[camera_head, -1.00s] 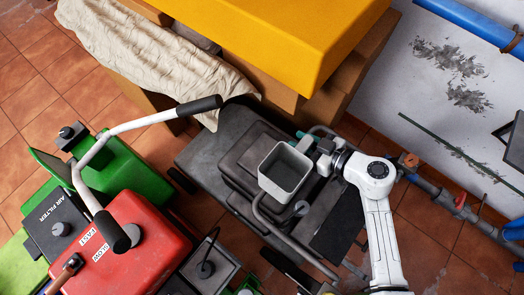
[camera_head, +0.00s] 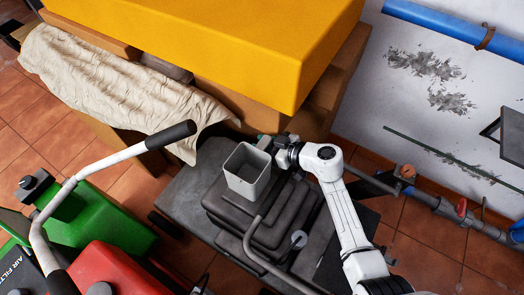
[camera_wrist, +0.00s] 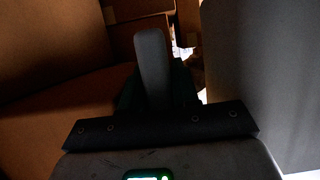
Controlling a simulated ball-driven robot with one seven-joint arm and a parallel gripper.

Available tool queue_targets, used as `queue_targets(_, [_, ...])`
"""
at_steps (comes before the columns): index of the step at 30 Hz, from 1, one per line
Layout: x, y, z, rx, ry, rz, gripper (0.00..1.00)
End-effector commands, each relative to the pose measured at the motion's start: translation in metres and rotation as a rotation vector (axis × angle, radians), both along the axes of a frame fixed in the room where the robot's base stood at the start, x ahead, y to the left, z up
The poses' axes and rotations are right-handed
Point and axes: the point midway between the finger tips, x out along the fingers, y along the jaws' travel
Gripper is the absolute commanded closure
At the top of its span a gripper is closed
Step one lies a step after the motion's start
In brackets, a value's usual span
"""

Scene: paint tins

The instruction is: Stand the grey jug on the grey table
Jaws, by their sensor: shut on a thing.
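The grey jug (camera_head: 247,174), open-topped and square, is upright or nearly so over a dark grey stepped machine in the head view. My gripper (camera_head: 266,143) is at the jug's far right side, shut on it. In the wrist view a grey upright bar, probably the jug's handle (camera_wrist: 153,68), stands between the dark fingers. A large grey wall, probably the jug's side (camera_wrist: 248,65), fills the right. The fingertips are mostly hidden. I cannot make out a grey table for certain; a flat dark grey surface (camera_head: 188,192) extends left of the machine.
A big yellow block (camera_head: 210,40) on brown boxes stands behind, close to my gripper. A cream cloth (camera_head: 110,85) hangs at the left. Blue pipe runs along the right wall.

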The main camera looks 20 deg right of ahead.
Motion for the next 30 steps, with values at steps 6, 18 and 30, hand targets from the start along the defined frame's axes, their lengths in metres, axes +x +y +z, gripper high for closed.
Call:
queue_targets(6, [0.007,0.000,-0.030,0.001,0.001,0.000,1.00])
queue_targets(18, [0.007,0.000,-0.038,0.000,-0.001,-0.001,1.00])
queue_targets(30, [0.007,0.000,-0.040,0.000,0.000,0.000,0.45])
